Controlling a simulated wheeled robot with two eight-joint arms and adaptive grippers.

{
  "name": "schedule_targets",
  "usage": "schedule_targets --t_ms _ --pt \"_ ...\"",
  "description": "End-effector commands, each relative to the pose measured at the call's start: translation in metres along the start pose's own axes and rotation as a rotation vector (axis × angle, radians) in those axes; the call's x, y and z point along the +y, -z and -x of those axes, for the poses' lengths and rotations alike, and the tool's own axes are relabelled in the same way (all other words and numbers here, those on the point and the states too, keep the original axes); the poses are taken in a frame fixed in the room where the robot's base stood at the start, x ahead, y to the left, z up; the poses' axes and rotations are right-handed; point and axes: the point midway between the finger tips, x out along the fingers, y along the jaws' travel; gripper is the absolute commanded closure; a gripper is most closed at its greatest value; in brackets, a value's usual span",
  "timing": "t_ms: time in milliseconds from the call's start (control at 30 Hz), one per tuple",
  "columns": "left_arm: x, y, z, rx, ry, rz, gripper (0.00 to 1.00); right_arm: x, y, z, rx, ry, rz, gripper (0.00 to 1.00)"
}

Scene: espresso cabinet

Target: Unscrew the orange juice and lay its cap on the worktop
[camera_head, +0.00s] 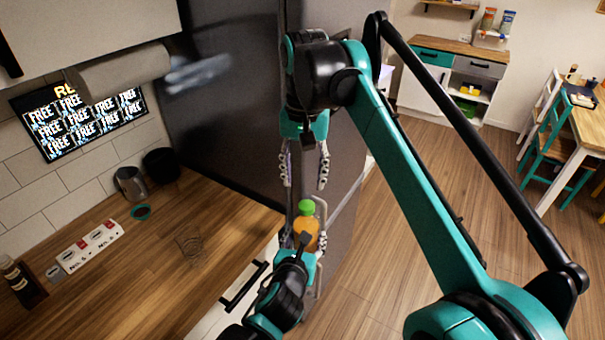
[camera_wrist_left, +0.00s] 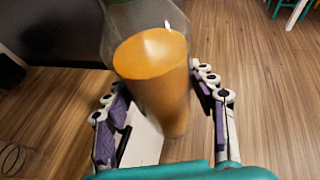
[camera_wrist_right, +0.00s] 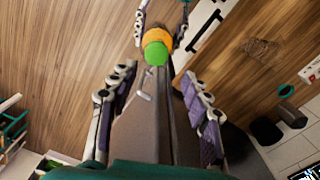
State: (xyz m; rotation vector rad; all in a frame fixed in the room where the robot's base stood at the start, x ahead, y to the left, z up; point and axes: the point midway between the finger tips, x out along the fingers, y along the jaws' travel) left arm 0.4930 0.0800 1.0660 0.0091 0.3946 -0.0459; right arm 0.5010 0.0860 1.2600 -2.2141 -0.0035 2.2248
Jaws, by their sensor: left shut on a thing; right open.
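The orange juice bottle (camera_head: 306,229) has a green cap (camera_head: 306,208) on top. My left gripper (camera_head: 303,240) is shut on the bottle and holds it upright in the air, past the worktop's right edge. The bottle fills the middle of the left wrist view (camera_wrist_left: 155,75), between the fingers; its cap is out of that picture. My right gripper (camera_head: 304,183) is open and empty, pointing down above the cap. In the right wrist view the green cap (camera_wrist_right: 156,53) lies beyond the fingertips, apart from them. The wooden worktop (camera_head: 150,270) is at the left.
A power strip (camera_head: 87,247), a dark bottle (camera_head: 20,280), a wire item (camera_head: 190,245), a teal ring (camera_head: 141,212) and a metal jug (camera_head: 130,183) stand on the worktop. Its front right part is clear. The dark fridge (camera_head: 225,110) stands behind my grippers.

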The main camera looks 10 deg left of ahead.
Motion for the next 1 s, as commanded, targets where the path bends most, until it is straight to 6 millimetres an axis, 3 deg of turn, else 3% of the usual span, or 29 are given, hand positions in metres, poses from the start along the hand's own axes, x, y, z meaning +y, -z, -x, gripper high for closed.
schedule_targets --t_ms 167,600,1000 --pt "0.0 0.0 0.0 -0.001 0.001 0.0 1.0 -0.004 0.0 -0.012 -0.009 -0.005 0.001 0.52" --pt "-0.001 -0.001 0.0 -0.003 0.003 -0.002 1.0 -0.004 0.0 -0.074 -0.007 -0.002 0.001 0.52" --pt "-0.002 -0.002 0.0 -0.004 0.005 -0.004 1.0 -0.005 -0.001 -0.08 -0.007 0.001 0.002 0.51"
